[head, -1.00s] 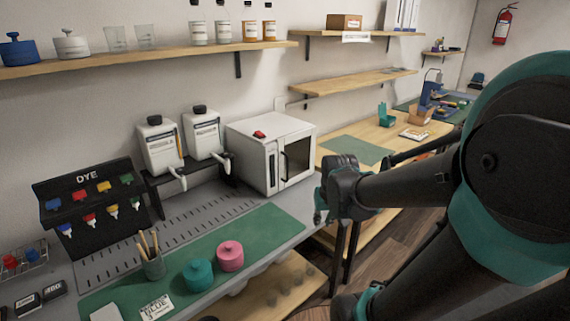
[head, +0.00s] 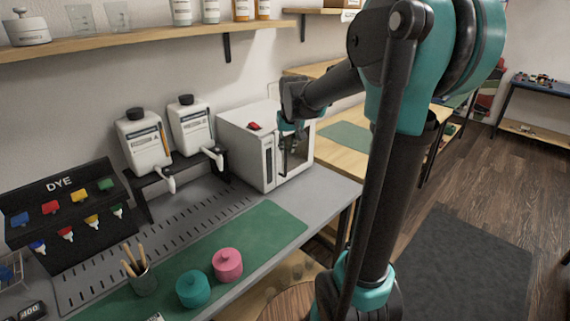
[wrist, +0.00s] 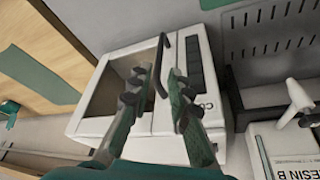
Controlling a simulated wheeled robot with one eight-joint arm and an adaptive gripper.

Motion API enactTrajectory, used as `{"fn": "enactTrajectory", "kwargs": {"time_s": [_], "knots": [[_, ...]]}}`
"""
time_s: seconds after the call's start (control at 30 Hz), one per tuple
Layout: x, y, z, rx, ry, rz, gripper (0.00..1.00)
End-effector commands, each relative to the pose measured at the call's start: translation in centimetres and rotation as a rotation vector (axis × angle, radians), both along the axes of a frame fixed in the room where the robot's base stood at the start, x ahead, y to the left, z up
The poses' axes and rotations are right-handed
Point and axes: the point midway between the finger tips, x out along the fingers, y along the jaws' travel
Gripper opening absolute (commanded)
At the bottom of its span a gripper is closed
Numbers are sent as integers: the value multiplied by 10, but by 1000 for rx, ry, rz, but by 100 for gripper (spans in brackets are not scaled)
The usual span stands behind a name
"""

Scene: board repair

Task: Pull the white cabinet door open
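The white cabinet (head: 240,143) stands at the back right end of the grey bench. Its door (wrist: 100,92) has a dark window and looks shut. The dark bar handle (wrist: 161,52) shows in the wrist view, running between my two fingers. My gripper (wrist: 162,80) is open, with one finger on each side of the handle and a gap on both sides. In the head view my gripper (head: 291,140) is in front of the cabinet's door and hides part of it. The depth between fingertips and handle is hard to tell.
Two white dispensers (head: 144,146) stand left of the cabinet. A pink jar (head: 227,265) and a teal jar (head: 193,288) sit on the green mat (head: 262,235). A wooden table (head: 368,150) lies beyond the cabinet.

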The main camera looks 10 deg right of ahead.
Motion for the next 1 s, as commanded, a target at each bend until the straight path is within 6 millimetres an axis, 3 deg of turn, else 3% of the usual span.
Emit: {"fn": "enactTrajectory", "kwargs": {"time_s": [0.23, 0.5, 0.7, 1.0], "knots": [[19, 0, -45, 0, 0, 0, 19], [34, 1, -81, 0, 0, 0, 19], [38, 1, -93, 0, 0, 0, 19], [39, 1, -95, 0, 0, 0, 19]]}}
